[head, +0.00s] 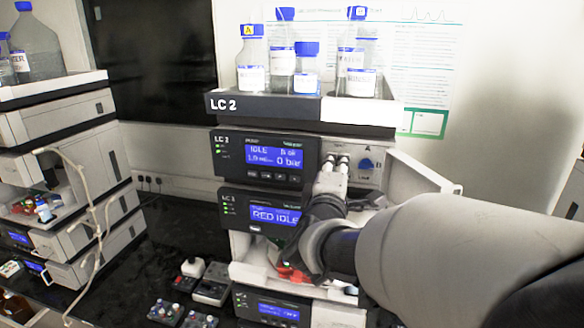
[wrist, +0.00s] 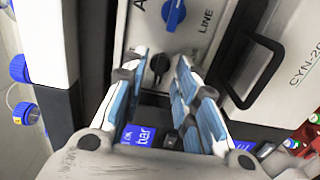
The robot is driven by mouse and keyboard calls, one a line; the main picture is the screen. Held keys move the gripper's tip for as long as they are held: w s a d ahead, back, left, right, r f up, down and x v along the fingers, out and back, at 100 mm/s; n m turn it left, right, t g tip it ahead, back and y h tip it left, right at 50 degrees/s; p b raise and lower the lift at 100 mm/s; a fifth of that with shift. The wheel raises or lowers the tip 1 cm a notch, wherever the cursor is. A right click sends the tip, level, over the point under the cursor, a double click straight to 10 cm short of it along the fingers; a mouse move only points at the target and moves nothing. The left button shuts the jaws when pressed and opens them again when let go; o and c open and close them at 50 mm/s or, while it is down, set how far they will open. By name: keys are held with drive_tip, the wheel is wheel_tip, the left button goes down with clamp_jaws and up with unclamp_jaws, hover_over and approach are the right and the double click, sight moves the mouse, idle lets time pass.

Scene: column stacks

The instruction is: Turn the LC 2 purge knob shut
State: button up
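The LC 2 stack stands in the middle of the head view, with its name on the top tray (head: 300,108). Its pump module (head: 265,160) has a lit screen reading IDLE and 0 bar. On the panel beside the screen is a blue knob (head: 366,164); the wrist view shows it (wrist: 174,14) near the word LINE. A small black knob (wrist: 159,64) sits below it in the wrist view, probably the purge knob; my gripper hides it in the head view. My gripper (head: 337,161) is open, its fingertips (wrist: 161,58) on either side of the black knob, with gaps visible.
An open white door (head: 420,172) stands out to the right of the panel. Bottles (head: 283,50) stand in the top tray. Another instrument stack (head: 70,160) is at left. Small boxes (head: 212,285) lie on the dark bench.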

drive_tip(key=shift+w+d, duration=0.2)
drive_tip(key=shift+w, duration=0.3)
clamp_jaws()
